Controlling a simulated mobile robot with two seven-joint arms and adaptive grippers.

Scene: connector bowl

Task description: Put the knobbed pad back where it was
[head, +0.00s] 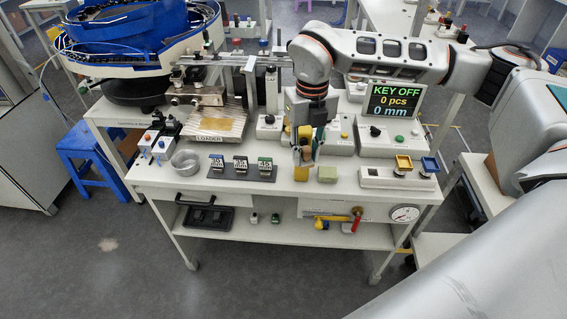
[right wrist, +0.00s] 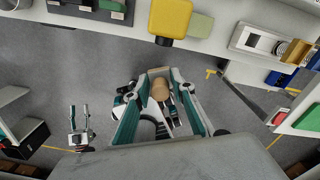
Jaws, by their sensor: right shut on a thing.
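My right gripper (head: 304,156) hangs over the front edge of the table, pointing down. In the right wrist view its teal-sided fingers (right wrist: 160,98) are shut around a tan, rounded piece, which I take to be the knob of the knobbed pad (right wrist: 160,88). The fingers hide much of the pad. What looks like my left gripper (right wrist: 79,122) shows small in the right wrist view, fingers apart.
A dark strip with several labelled blocks (head: 241,169) and a metal bowl (head: 186,161) are left on the table (head: 280,188). A control box with yellow and blue trays (head: 385,178) is at right. The loader (head: 216,125) and a display (head: 395,101) stand behind.

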